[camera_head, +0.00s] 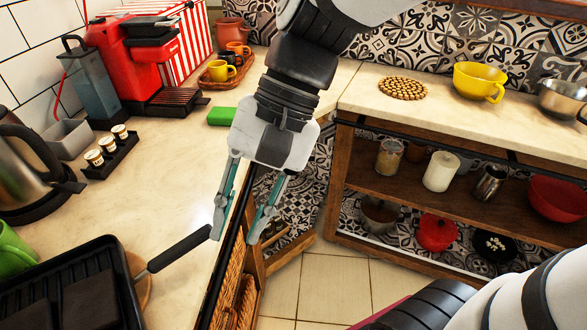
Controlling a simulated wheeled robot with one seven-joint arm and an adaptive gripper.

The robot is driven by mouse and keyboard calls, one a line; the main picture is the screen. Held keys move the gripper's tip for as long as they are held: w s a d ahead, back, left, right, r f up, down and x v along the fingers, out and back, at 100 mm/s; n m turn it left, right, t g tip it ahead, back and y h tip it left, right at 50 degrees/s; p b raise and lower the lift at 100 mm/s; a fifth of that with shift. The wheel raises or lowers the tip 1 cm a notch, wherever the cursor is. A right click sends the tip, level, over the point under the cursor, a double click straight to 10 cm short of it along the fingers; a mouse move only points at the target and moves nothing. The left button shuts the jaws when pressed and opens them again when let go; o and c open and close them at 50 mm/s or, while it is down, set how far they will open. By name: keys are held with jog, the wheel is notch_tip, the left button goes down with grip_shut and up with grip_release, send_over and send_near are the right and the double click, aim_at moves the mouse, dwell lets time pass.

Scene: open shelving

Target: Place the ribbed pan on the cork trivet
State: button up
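The ribbed pan (62,277) is black and square, at the lower left on the left counter, cut off by the picture edge. Its dark handle (180,250) points right toward the counter's edge. The cork trivet (403,88), a round mat of small tan pieces, lies on the right counter with nothing on it. My gripper (239,229) points down with its two fingers apart and nothing visible between them. Its left fingertip is close to the handle's end in the picture; I cannot tell whether they touch.
A round wooden piece (137,272) shows partly beneath the pan. A kettle (28,170), a green mug (12,248) and a red coffee machine (125,55) stand on the left counter. A yellow pot (480,80) and a metal pan (563,99) are right of the trivet.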

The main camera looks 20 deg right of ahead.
jog(key=s+d+n+t+h, duration=0.3)
jog(key=s+d+n+h, duration=0.2)
jog(key=d, duration=0.8)
jog(key=s, duration=0.3)
jog(key=shift+d+f+t+h, duration=0.15)
jog(key=shift+f+t+h, duration=0.15)
jog(key=shift+h, duration=0.1)
notch_tip(320, 180, up, 15)
jog(key=t+p, duration=0.2)
jog(key=p, duration=1.1)
jog(key=shift+f+t, duration=0.15)
jog(key=shift+t, duration=0.15)
jog(key=shift+w+d, duration=0.1)
jog(key=shift+c, duration=0.6)
